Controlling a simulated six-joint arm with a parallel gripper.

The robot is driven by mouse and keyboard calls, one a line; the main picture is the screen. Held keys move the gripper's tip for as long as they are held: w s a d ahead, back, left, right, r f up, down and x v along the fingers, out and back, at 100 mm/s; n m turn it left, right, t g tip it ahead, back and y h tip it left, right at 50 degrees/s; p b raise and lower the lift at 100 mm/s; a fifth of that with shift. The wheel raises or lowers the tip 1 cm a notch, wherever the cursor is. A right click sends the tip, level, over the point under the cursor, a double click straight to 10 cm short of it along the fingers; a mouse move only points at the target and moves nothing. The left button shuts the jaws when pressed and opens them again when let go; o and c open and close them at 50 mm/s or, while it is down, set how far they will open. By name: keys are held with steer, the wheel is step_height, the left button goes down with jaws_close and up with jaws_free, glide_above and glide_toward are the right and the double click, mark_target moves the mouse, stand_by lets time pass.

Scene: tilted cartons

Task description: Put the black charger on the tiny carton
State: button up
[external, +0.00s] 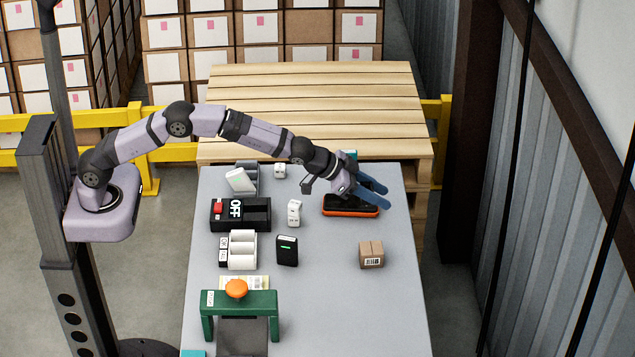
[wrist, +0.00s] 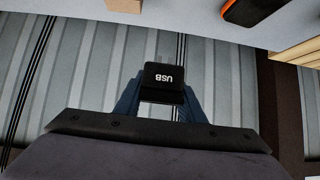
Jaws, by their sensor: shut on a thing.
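My gripper (external: 379,193) has blue fingers and reaches out over the far right of the grey table. In the wrist view the fingers are shut on the black charger (wrist: 164,77), a small dark block marked "USB". I cannot make the charger out in the external view. The tiny carton (external: 371,255) is a small brown box with a white label, standing on the right side of the table, nearer the camera than my gripper. A piece of brown carton (wrist: 123,5) shows at the top edge of the wrist view.
An orange and black device (external: 351,205) lies beneath my gripper. A black box with a green light (external: 287,250), a white block (external: 294,213) and a black switch box (external: 240,214) stand to the left. The table around the carton is clear.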

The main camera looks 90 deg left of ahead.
steer(key=r, duration=0.1)
glide_above(371, 254)
steer(key=w+a, duration=0.1)
steer(key=w, duration=0.3)
steer(key=shift+h, duration=0.3)
steer(key=shift+s+a+f+b, duration=0.1)
steer(key=shift+f+b, duration=0.1)
steer(key=shift+f, duration=2.25)
steer(key=shift+a+f+b, duration=0.1)
steer(key=shift+f+b, duration=0.1)
steer(key=shift+f, duration=2.2)
steer(key=shift+f, duration=0.15)
steer(key=o, duration=1.1)
steer(key=shift+c, duration=0.2)
steer(key=shift+r, duration=0.2)
